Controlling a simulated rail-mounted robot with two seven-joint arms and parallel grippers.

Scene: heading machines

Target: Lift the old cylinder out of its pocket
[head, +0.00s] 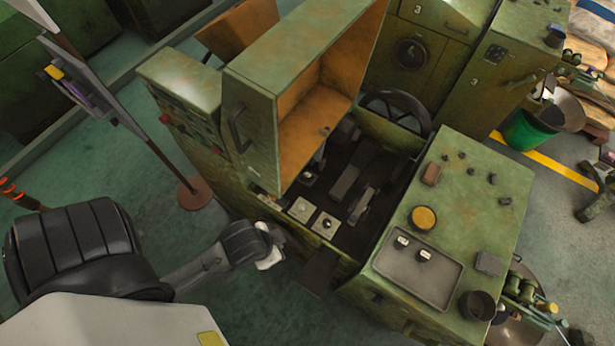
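In the head view, two pale square blocks with small round centres, a left one (301,210) and a right one (325,224), sit at the near edge of the machine's open bay. Whether either holds the old cylinder is too small to tell. My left gripper (271,259) is low, in front of the machine, left of and below the blocks. Its fingers are too small to read. My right gripper is not in view.
A raised green hood (255,125) with an orange inside stands above the bay's left side. A handwheel (398,108) is behind the bay. A sign stand (160,140) is at left.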

